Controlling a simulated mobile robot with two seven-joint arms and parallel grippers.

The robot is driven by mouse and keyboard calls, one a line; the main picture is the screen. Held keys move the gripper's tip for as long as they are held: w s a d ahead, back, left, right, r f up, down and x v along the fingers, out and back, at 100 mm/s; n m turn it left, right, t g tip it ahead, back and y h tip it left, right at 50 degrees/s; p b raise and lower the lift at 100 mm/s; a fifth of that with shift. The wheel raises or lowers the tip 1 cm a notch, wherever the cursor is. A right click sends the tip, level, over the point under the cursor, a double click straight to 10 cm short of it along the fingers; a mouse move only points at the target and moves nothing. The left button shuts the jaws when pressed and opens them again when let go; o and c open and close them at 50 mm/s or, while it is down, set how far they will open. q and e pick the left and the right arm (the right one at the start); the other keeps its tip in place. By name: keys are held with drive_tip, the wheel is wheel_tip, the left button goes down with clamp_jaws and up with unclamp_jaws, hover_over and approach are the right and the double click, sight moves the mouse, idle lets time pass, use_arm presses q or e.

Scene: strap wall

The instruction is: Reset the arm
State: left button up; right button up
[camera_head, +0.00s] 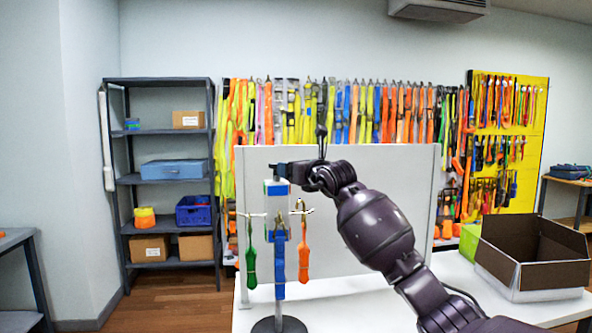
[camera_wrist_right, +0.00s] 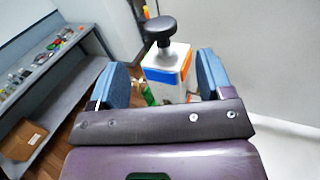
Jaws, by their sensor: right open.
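My right arm comes in from the lower right in the head view. Its gripper (camera_head: 288,170) is at the top of a strap stand and is open. In the right wrist view the two blue fingers of the gripper (camera_wrist_right: 164,82) are spread apart. The white box-shaped head of the stand (camera_wrist_right: 166,62), with a black knob on top, shows between them; I cannot tell whether they touch it. Below the gripper, a green strap (camera_head: 251,262), a blue strap (camera_head: 279,262) and an orange strap (camera_head: 303,258) hang on the stand. My left gripper is not in view.
The stand's round black base (camera_head: 279,325) is on a white table (camera_head: 345,312). A white panel (camera_head: 345,158) rises behind the stand. An open cardboard box (camera_head: 550,280) sits at the right. Shelves (camera_head: 170,132) and a strap wall are behind.

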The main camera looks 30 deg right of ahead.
idle(0.3)
drive_tip(key=s+a+r+m+t+y, duration=0.35)
drive_tip(key=s+a+y, duration=0.35)
drive_tip(key=a+y, duration=0.4)
drive_tip(key=s+f+m+g+h, duration=0.1)
drive_tip(key=s+f+m+h, duration=0.3)
drive_tip(key=f+m, duration=0.65)
drive_tip(key=s+f+m+g+h, duration=0.1)
drive_tip(key=s+f+m+h, duration=0.45)
drive_tip(key=f, duration=0.85)
drive_tip(key=s+f+m+g+h, duration=0.1)
drive_tip(key=s+f+m+h, duration=0.1)
drive_tip(key=f+m, duration=0.95)
drive_tip(key=s+f+m+g, duration=0.4)
drive_tip(key=s+f+g, duration=0.2)
drive_tip(key=s+f, duration=1.8)
drive_tip(key=s+h, duration=0.1)
drive_tip(key=s, duration=0.1)
drive_tip(key=shift+s+a+f+m+g, duration=0.15)
drive_tip(key=shift+s+a+m+g, duration=0.05)
drive_tip(key=shift+s+m+g, duration=0.2)
